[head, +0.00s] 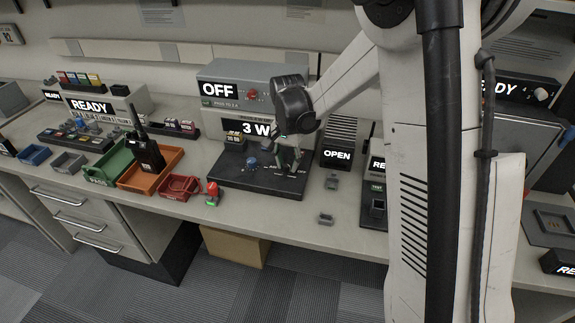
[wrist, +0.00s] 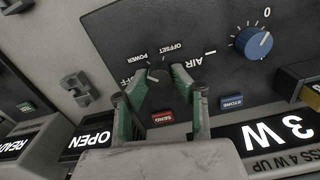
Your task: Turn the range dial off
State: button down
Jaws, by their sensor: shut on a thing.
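A small black dial (wrist: 158,74) sits on a dark panel (head: 230,177), with the labels OFF, POWER and OFFSET around its edge. My gripper (wrist: 152,88) is shut on this dial, with one green-lined finger on each side of it. In the head view my gripper (head: 289,158) reaches down to the right part of the panel, and the dial is hidden behind the fingers. The dial's pointer is too small to read surely. A blue knob (wrist: 253,42) with a white line stands apart on the same panel, near a 0 mark.
Red (wrist: 162,117) and blue (wrist: 231,102) buttons lie near my fingers. A display reads 3 W (head: 261,129); another above reads OFF (head: 218,90). A red-topped item (head: 212,190) stands at the bench front.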

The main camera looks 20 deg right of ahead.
aim_at(287, 164)
jog(key=n+b, duration=0.1)
jog(key=n, duration=0.3)
jog(key=shift+n, duration=0.3)
jog(key=shift+n+b, duration=0.6)
jog(key=shift+n, duration=1.2)
jog(key=c, duration=1.5)
grip_release()
jog(key=shift+o, duration=0.2)
jog(key=shift+r, duration=0.15)
notch_tip(287, 164, up, 12)
